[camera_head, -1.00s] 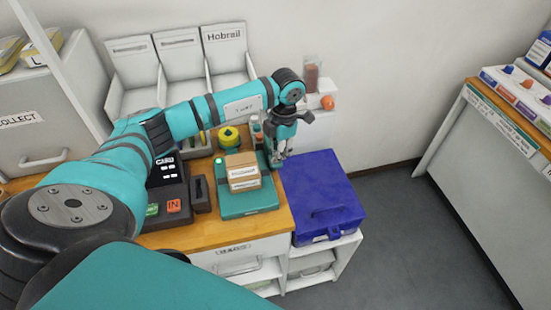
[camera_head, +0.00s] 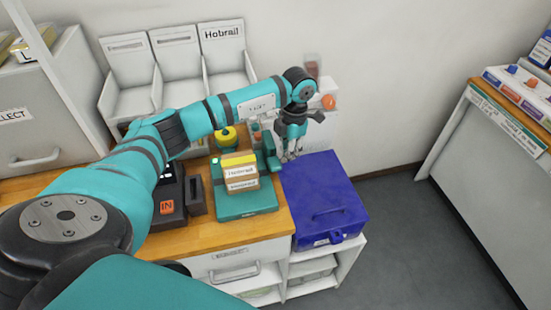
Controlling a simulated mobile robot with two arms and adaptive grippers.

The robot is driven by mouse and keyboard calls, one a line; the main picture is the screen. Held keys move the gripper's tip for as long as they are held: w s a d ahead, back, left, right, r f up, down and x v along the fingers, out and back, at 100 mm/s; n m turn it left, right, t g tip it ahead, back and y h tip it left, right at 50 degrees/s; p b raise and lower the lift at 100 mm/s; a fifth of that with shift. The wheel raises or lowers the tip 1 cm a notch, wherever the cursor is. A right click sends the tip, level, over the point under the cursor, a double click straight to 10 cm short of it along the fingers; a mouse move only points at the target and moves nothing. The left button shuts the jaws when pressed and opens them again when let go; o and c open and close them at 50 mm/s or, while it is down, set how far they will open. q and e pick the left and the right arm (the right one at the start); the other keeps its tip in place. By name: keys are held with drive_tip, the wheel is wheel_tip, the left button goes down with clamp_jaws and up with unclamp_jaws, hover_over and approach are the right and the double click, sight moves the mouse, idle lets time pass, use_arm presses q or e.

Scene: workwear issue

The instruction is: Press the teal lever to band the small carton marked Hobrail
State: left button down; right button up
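The small brown carton (camera_head: 240,177) sits on the teal banding machine (camera_head: 247,207). Its white labels are blurred, and the upper one seems to read Hobrail. A yellow strip lies across the carton's top. The teal lever (camera_head: 270,152) stands upright at the machine's right rear. My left gripper (camera_head: 291,158) hangs fingers down just right of the lever, apart from it as far as I can see, and holds nothing visible. Its fingers are too small to tell whether they are open. My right gripper is not in view.
A blue lidded case (camera_head: 322,200) stands right of the wooden counter (camera_head: 225,238). A dark device with an orange IN button (camera_head: 167,207) is left of the machine. A yellow-green roll (camera_head: 228,138) is behind it. Grey bins (camera_head: 225,55), one marked Hobrail, line the wall.

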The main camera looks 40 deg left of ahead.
use_arm(q)
wheel_tip(320, 180, up, 12)
drive_tip(key=w, duration=0.1)
drive_tip(key=shift+d, duration=0.25)
idle(1.0)
